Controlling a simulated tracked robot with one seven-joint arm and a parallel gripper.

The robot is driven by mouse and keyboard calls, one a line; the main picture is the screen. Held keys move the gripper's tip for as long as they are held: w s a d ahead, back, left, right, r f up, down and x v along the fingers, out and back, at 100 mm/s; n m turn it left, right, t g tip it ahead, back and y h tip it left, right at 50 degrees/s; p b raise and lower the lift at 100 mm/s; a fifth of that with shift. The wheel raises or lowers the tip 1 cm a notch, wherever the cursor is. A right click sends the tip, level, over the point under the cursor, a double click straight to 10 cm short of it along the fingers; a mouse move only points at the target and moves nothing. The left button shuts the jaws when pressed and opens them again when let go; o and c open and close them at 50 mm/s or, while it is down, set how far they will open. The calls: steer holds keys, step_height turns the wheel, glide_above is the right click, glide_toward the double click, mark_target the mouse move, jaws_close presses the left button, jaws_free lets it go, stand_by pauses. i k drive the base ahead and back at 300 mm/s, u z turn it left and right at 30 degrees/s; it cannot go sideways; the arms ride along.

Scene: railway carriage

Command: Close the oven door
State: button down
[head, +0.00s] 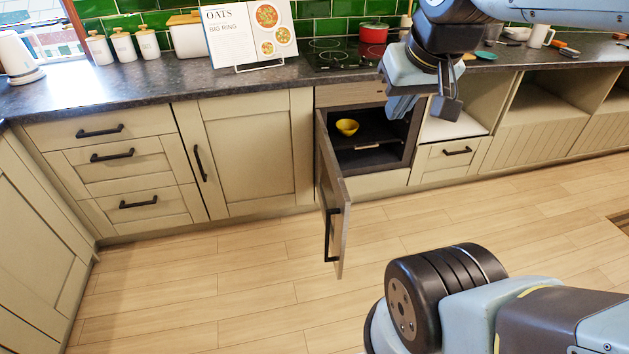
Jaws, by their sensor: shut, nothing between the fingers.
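The oven door (338,205) stands wide open in the head view, swung out into the room on its left-hand hinge side. Its dark handle (331,238) is on the left face, low on the door's outer part. The oven (400,160) is a dark open cavity under the counter, with a yellow bowl (347,127) inside on the left. My gripper (432,112) is shut and empty, pointing down in front of the upper right of the oven. It appears apart from the door. My arm hides part of the hob and counter.
Above the oven is a black hob (335,55) with a red pot (373,33). A recipe book (250,35) stands on the worktop (130,92). Open cubbies (545,105) lie to the right. The wooden floor (220,275) around the door is clear.

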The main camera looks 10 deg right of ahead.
mark_target(335, 202)
steer(key=z, duration=0.05)
steer(key=i, duration=0.9)
steer(key=u, duration=0.2)
steer(key=k, duration=0.9)
steer(key=z, duration=0.2)
steer(key=i, duration=0.85)
steer(key=u, duration=0.1)
